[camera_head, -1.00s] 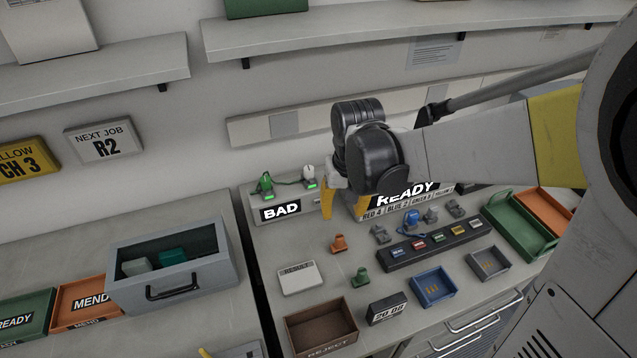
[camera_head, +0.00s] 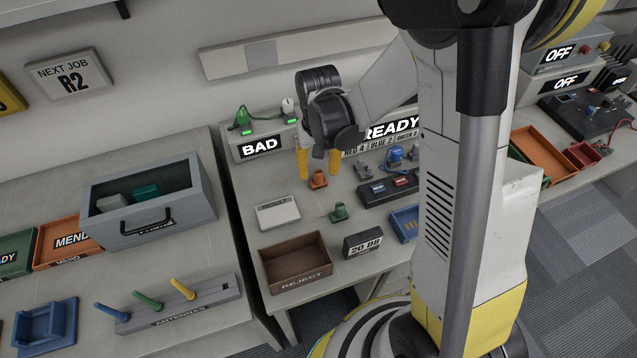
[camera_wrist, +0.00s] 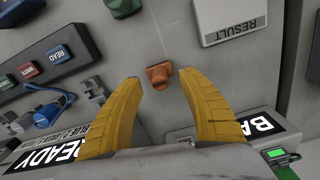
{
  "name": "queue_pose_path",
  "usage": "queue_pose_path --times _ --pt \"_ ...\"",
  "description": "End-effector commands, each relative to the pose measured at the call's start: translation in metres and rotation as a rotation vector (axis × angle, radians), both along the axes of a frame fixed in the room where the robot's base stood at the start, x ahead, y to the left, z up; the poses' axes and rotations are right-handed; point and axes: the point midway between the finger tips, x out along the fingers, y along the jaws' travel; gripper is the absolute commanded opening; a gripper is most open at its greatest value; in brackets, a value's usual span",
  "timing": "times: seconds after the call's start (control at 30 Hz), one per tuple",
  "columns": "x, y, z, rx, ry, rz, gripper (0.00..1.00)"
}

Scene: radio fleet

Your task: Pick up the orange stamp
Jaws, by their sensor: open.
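The orange stamp (camera_head: 318,180) stands on the worktop in front of the BAD and READY display boxes. In the wrist view the orange stamp (camera_wrist: 159,75) sits just beyond the fingertips, roughly midway between them. My gripper (camera_head: 319,166) is open, with its two yellow fingers pointing down behind and beside the stamp. In the wrist view my gripper's fingers (camera_wrist: 158,82) are spread wide and nothing is between them. How high the fingertips are above the worktop is hard to tell.
A green stamp (camera_head: 339,212) stands nearby. The BAD box (camera_head: 262,146) is close behind the gripper. A dark strip of labelled keys (camera_head: 375,193) is to the right.

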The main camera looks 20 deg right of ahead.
Motion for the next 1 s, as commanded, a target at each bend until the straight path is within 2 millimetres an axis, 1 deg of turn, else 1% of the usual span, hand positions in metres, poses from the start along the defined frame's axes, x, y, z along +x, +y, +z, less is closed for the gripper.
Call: queue_pose_path --times 0.03,0.1,0.17,0.37,0.47,0.5,0.53,0.87,1.0 --pt "0.000 0.000 -0.014 0.000 0.000 0.000 0.47" --pt "0.000 0.000 -0.022 0.000 0.000 0.000 0.47" --pt "0.000 0.000 -0.026 0.000 0.000 0.000 0.47" --pt "0.000 0.000 -0.024 0.000 0.000 0.000 0.47" --pt "0.000 0.000 -0.024 0.000 0.000 0.000 0.18" --pt "0.000 0.000 -0.024 0.000 0.000 0.000 0.05" --pt "0.000 0.000 -0.024 0.000 0.000 0.000 0.00" --pt "0.000 0.000 -0.024 0.000 0.000 0.000 0.00" --pt "0.000 0.000 -0.020 0.000 0.000 0.000 0.00"
